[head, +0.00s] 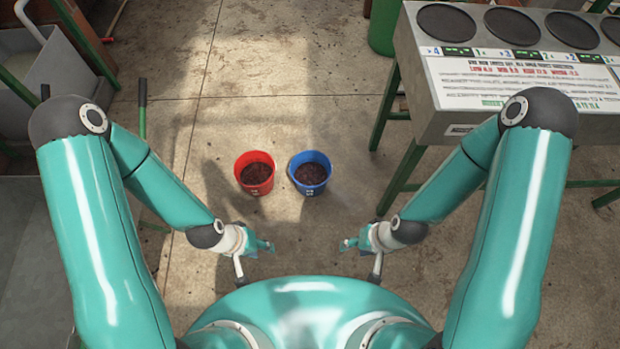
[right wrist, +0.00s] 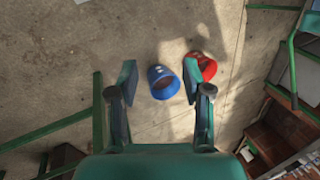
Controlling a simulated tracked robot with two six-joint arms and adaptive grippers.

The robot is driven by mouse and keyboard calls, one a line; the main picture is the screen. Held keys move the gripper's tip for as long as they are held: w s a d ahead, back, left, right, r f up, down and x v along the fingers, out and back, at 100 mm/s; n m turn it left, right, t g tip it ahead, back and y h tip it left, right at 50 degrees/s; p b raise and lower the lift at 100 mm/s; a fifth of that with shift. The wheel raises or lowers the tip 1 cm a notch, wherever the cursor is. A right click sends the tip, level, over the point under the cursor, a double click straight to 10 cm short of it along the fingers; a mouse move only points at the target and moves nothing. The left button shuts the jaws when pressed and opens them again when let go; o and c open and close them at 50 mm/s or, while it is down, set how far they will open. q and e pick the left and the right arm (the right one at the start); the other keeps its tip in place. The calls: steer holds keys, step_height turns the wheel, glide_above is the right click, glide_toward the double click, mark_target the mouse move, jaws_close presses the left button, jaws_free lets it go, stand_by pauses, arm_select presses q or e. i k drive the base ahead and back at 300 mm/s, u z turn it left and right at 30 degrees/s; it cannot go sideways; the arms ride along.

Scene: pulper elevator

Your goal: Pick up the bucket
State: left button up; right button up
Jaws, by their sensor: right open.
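A red bucket (head: 255,173) and a blue bucket (head: 310,173) stand upright side by side on the concrete floor in the head view, both holding dark contents. In the right wrist view the blue bucket (right wrist: 163,82) shows between the fingers, farther off, and the red bucket (right wrist: 205,67) is partly behind the finger on the right. My left gripper (head: 268,246) is nearer to me than the red bucket and apart from it; its jaw state is unclear. My right gripper (head: 348,244) is nearer to me than the blue bucket; its fingers (right wrist: 159,85) are spread and empty.
A grey table (head: 440,120) with round dark pans and a printed board stands on green legs at the right. A green bin (head: 384,28) is behind it. A grey container (head: 30,90) stands at the left, near a green-handled tool (head: 142,110). Floor around the buckets is clear.

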mark_target(311, 170)
steer(key=u, duration=0.45)
steer(key=k, duration=1.15)
steer(key=z, duration=0.3)
steer(key=i, duration=2.15)
steer(key=u, duration=0.8)
steer(key=k, duration=0.75)
steer(key=u, duration=0.15)
